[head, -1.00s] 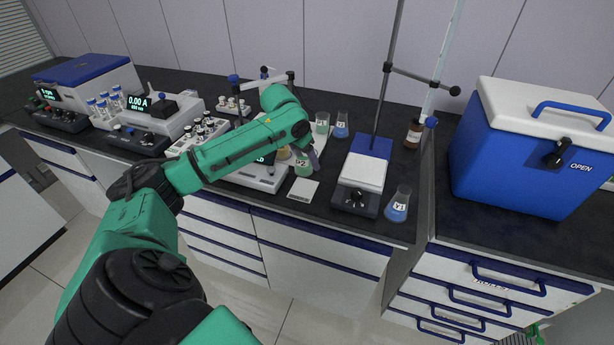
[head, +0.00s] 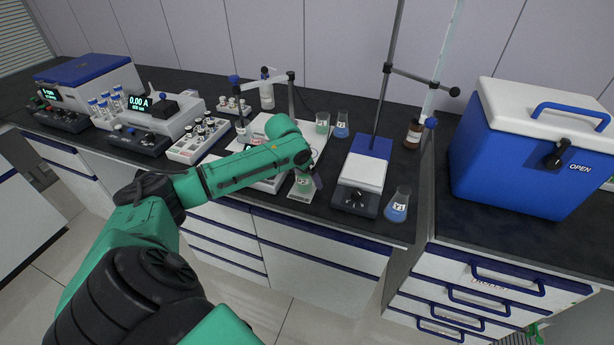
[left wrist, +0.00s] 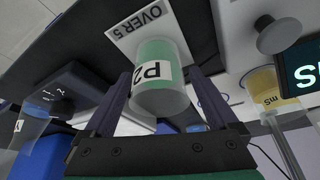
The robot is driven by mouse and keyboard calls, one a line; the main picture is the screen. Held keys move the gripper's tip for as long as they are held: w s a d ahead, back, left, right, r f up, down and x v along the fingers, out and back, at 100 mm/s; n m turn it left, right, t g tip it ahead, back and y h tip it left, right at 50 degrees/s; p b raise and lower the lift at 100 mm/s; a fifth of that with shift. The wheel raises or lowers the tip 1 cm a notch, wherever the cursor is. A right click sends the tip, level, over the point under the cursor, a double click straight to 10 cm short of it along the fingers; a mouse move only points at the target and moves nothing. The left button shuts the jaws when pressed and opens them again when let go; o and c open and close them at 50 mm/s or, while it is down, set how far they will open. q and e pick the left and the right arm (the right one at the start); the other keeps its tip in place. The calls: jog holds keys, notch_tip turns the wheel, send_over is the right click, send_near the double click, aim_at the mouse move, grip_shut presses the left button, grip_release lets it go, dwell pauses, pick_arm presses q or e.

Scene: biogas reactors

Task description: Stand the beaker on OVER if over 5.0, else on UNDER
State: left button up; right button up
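The beaker labelled P2 (head: 302,184), with green liquid, is between the fingers of my left gripper (head: 312,178). I cannot tell whether the base touches the card. No UNDER card is readable. My right gripper is not in view.
A lit display (left wrist: 308,72) and a yellow-liquid vessel (left wrist: 272,88) are beside the gripper. A balance-like device (head: 358,180), the Y1 flask (head: 398,207) and a blue cool box (head: 520,150) stand to the right. Stand rods rise behind.

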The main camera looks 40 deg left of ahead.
pick_arm(q)
jog(key=b+v, duration=0.1)
jog(key=v, duration=1.1)
jog(key=shift+s+r, duration=0.1)
